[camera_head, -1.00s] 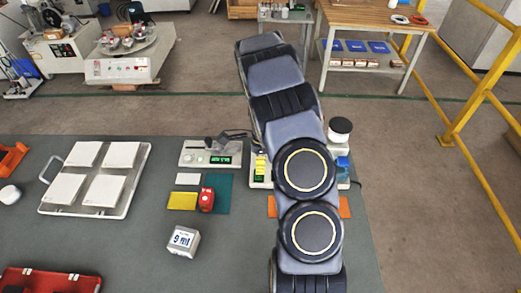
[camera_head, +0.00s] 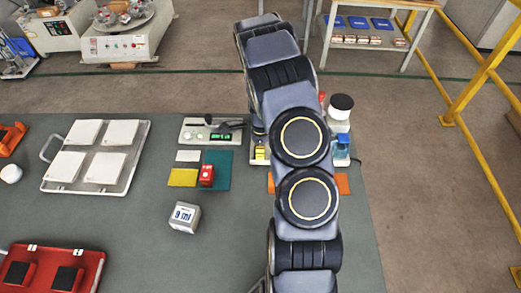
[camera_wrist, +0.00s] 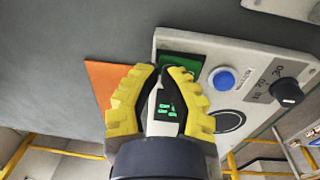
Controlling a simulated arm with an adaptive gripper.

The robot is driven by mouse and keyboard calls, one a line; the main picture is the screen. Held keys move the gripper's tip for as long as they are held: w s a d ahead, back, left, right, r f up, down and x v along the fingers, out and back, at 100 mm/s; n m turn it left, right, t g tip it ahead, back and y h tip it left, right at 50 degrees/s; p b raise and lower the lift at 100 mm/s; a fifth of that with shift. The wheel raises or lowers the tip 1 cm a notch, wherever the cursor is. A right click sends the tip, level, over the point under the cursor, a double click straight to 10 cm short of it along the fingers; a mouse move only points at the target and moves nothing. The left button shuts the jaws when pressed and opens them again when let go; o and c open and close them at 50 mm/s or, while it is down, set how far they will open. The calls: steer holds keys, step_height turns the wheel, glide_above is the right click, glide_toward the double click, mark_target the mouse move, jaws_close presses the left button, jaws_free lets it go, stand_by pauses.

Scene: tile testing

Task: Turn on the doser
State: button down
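In the wrist view the doser is a pale panel (camera_wrist: 228,55) with a blue round button (camera_wrist: 223,79), a black knob (camera_wrist: 289,91) with printed marks, and a dark ring (camera_wrist: 228,122). A display with green digits (camera_wrist: 166,110) shows between my fingers. My gripper (camera_wrist: 163,69) has yellow ribbed fingers with tips drawn together, in front of the panel and left of the blue button. I see nothing held between them. Contact with the panel cannot be told. In the head view my arm hides most of the doser; a white bottle with black cap (camera_head: 340,106) shows beside it.
Left of my arm stand another device with a green display (camera_head: 212,130), coloured pads with a red block (camera_head: 207,175), a small labelled box (camera_head: 184,217), a tray rim (camera_head: 146,150) around white tiles and a red case (camera_head: 92,270). The front middle of the table is clear.

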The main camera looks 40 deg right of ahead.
steer(key=shift+r, duration=0.15)
steer(key=shift+r, duration=0.7)
steer(key=shift+r, duration=0.35)
step_height(320, 180, up, 13)
steer(key=s+a, duration=0.1)
steer(key=shift+s+a, duration=0.2)
stand_by(0.3)
